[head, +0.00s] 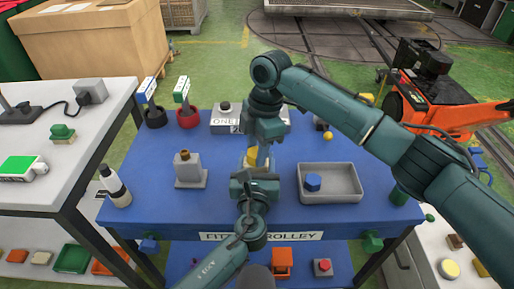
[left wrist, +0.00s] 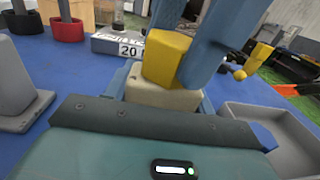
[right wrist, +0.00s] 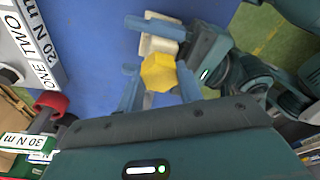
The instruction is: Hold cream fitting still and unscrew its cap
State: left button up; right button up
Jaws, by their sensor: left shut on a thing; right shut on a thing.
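The cream fitting (left wrist: 160,92) stands above the blue trolley top, with its faceted yellow cap (left wrist: 167,57) on its upper end. The cap also shows in the head view (head: 251,157) and the right wrist view (right wrist: 160,72). My left gripper (head: 254,178) is shut on the cream fitting from the near side, low down. My right gripper (head: 262,158) comes down from above and is shut on the yellow cap, its fingers on either side. The fitting is mostly hidden by my grippers in the head view.
A grey tray (head: 345,194) holding a blue hexagonal piece (head: 313,182) lies to the right. Red (head: 188,117) and black (head: 155,117) holders and a grey labelled block (head: 224,122) stand behind.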

jog(key=shift+d, duration=0.1)
jog(key=shift+f, duration=0.1)
jog(key=o, duration=1.1)
jog(key=shift+o, duration=0.4)
jog(key=shift+r, duration=2.1)
